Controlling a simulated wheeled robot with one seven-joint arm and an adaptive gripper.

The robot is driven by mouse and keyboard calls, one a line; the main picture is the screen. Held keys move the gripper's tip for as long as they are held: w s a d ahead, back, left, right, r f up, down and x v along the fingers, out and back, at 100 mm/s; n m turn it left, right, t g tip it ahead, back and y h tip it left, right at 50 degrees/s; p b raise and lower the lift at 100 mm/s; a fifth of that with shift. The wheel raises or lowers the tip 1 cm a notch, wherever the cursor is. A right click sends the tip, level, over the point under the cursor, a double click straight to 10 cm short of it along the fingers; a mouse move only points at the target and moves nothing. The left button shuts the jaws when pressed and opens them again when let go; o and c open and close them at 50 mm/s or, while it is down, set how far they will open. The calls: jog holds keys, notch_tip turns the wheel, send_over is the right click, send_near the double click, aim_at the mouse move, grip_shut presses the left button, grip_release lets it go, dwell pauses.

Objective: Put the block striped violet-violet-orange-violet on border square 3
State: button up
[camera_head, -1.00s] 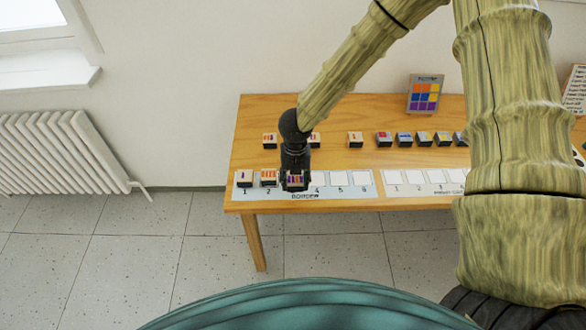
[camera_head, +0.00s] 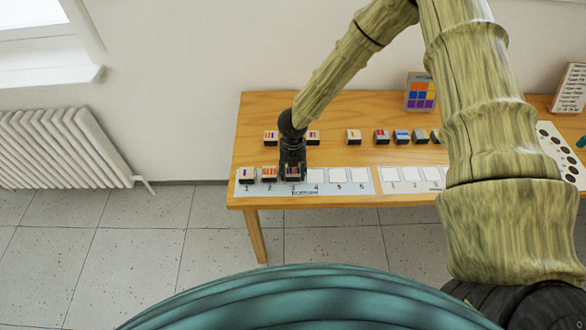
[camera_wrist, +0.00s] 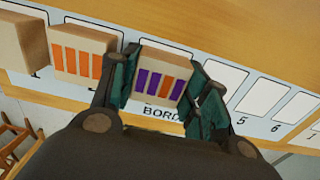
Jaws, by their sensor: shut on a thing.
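The block striped violet-violet-orange-violet (camera_wrist: 160,80) is between the fingers of my gripper (camera_wrist: 162,88) in the wrist view. In the head view the block (camera_head: 293,171) is at border square 3, just behind the printed number 3, with my gripper (camera_head: 293,168) shut on it from above. The block looks upright and hides most of the square. I cannot tell whether it rests fully on the strip. The border strip (camera_head: 345,188) runs along the table's front edge.
An orange-striped block (camera_wrist: 76,52) stands on square 2, close to my left finger. Another block (camera_head: 246,174) is on square 1. Squares 4 to 6 are empty. Several blocks, including one (camera_head: 353,136), stand in a row behind. A colour-grid card (camera_head: 420,92) stands at the back.

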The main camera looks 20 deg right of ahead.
aim_at(293, 170)
jog(key=shift+f, duration=0.1)
jog(key=o, duration=0.7)
jog(key=shift+o, duration=0.2)
notch_tip(293, 170, up, 12)
jog(key=b, duration=0.3)
dwell(0.3)
